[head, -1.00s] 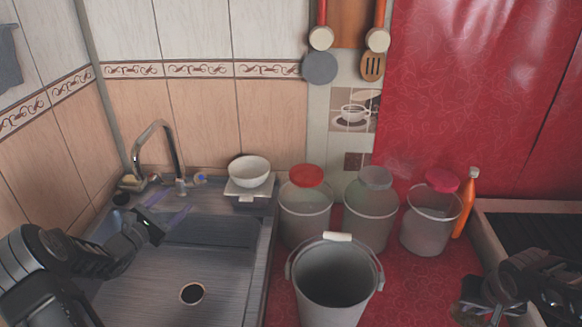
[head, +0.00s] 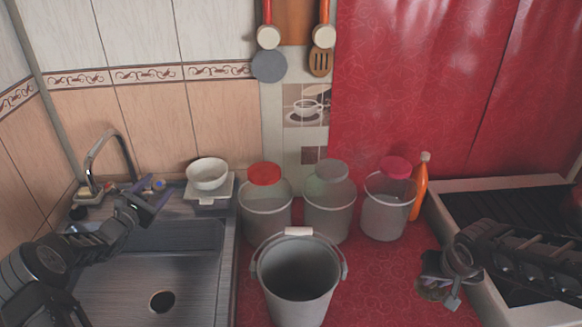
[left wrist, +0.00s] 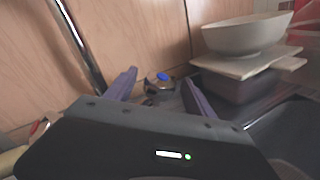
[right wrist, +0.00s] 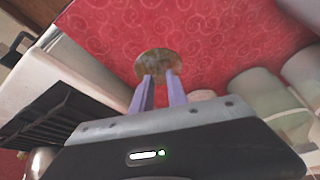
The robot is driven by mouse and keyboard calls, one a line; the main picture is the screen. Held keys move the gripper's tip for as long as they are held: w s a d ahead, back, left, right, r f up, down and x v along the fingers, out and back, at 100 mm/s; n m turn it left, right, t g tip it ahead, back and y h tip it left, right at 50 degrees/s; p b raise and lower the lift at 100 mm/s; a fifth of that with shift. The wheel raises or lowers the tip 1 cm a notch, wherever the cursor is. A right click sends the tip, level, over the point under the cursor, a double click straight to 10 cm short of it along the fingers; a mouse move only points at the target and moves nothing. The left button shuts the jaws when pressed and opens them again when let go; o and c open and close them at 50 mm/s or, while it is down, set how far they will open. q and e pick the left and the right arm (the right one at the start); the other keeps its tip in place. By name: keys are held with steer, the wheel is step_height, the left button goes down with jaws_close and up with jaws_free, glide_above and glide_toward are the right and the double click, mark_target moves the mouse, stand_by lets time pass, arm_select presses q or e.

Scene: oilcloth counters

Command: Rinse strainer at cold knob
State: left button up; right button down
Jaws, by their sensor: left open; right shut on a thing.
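The cold knob (head: 158,184) has a blue cap and stands at the back of the sink, right of the tap (head: 108,150). My left gripper (head: 146,196) is close in front of the knob and open. In the left wrist view the knob (left wrist: 162,80) shows between the spread fingers (left wrist: 159,88), apart from both. My right gripper (head: 446,278) is shut on a round, brownish thing, which I take as the strainer (head: 432,291). In the right wrist view the strainer (right wrist: 158,63) extends past the fingertips, above the red oilcloth. Its handle is hidden.
A grey bucket (head: 300,284) stands between sink (head: 110,285) and right gripper. Several lidded containers (head: 330,212) and an orange bottle (head: 420,190) stand behind it. The sink basin is clear.

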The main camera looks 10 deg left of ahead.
mark_target(431, 292)
arm_select(q)
steer(key=shift+w, duration=0.35)
arm_select(e)
steer(key=shift+r, duration=0.1)
arm_select(q)
steer(key=shift+c, duration=0.4)
